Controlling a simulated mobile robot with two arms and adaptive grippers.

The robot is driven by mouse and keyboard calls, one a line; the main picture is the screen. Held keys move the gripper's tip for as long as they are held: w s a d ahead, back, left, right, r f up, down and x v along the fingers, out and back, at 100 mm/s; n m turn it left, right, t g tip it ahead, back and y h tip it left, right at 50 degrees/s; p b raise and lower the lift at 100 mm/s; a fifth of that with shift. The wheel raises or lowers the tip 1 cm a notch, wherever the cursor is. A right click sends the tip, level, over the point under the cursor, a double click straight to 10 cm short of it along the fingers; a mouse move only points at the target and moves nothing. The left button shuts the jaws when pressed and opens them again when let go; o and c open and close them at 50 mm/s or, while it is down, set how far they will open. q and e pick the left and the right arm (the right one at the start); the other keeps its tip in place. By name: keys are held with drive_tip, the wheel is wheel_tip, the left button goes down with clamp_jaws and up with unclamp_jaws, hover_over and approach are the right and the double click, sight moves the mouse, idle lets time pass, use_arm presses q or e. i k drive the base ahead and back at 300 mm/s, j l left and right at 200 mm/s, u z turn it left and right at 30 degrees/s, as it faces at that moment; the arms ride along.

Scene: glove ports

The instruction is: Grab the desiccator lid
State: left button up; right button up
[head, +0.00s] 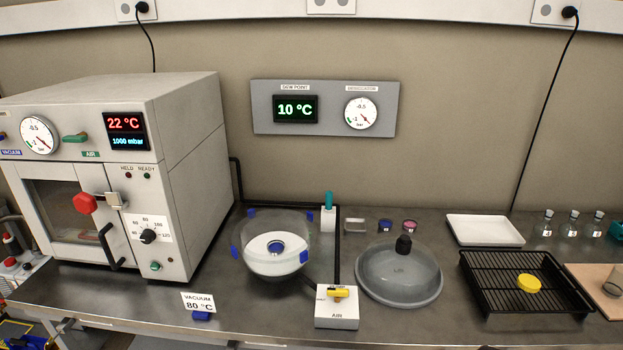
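The desiccator lid (399,280) is a grey translucent dome with a black knob (403,245) on top. It rests on the steel bench, right of the middle, knob up. The desiccator base (252,254) is a clear bowl with blue tabs to its left, apart from the lid. A white disc (262,262) with a small blue-rimmed dish (276,248) sits inside the bowl. Neither of my grippers can be made out in the head view.
A white valve box (337,312) with a yellow handle stands left of the lid, near the front edge. A black wire rack (480,271) holding a yellow round piece (529,283) is close on its right. A vacuum oven (190,170) fills the left.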

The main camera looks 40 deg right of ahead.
sight(395, 271)
drive_tip(key=z, duration=2)
drive_tip(key=j, duration=0.55)
drive_tip(key=i+j+u, duration=0.15)
drive_tip(key=j, duration=1)
drive_tip(key=i+u, duration=0.05)
